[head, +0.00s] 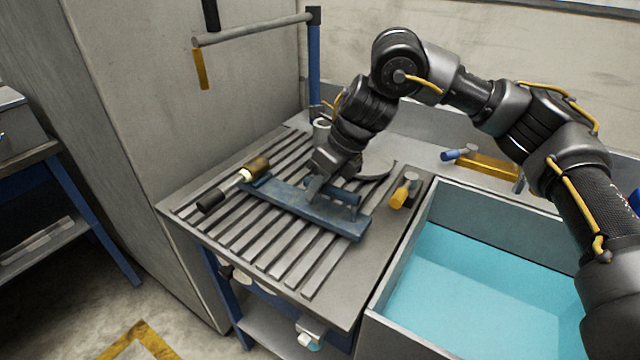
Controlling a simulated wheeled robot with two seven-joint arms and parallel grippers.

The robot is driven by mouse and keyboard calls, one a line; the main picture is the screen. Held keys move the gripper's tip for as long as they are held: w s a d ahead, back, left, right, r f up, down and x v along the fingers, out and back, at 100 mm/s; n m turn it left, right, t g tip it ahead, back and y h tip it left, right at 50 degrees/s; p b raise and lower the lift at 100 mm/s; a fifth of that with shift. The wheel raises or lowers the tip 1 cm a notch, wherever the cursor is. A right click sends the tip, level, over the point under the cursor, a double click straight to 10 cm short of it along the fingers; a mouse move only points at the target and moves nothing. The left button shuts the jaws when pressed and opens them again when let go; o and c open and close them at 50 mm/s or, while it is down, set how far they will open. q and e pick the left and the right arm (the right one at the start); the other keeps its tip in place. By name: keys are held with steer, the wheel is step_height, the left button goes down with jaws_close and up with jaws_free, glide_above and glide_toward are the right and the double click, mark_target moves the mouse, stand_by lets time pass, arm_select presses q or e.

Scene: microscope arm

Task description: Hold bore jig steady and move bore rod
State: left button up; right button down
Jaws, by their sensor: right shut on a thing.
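The blue bore jig (338,221) lies across the slatted top of the workbench, a long flat plate with raised parts on its upper side. My right gripper (315,190) reaches down from above and is shut on the jig near its middle; the fingertips are partly hidden. A rod with a black grip (212,200), a bright metal shaft and a brass-coloured end lies at the left end of the jig, which I take as the bore rod. I cannot tell whether it touches the jig. My left gripper is not in view.
The slatted bench top (275,258) is bare in front of the jig. A yellow-and-grey tool (402,193) lies to the right, beside a deep tray (400,285) with a turquoise floor. A blue post with a grey bar (255,29) rises behind.

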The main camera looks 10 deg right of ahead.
steer(key=shift+d+f+b, duration=0.25)
steer(key=shift+f+b, duration=0.3)
steer(key=shift+f, duration=0.5)
stand_by(0.4)
stand_by(0.5)
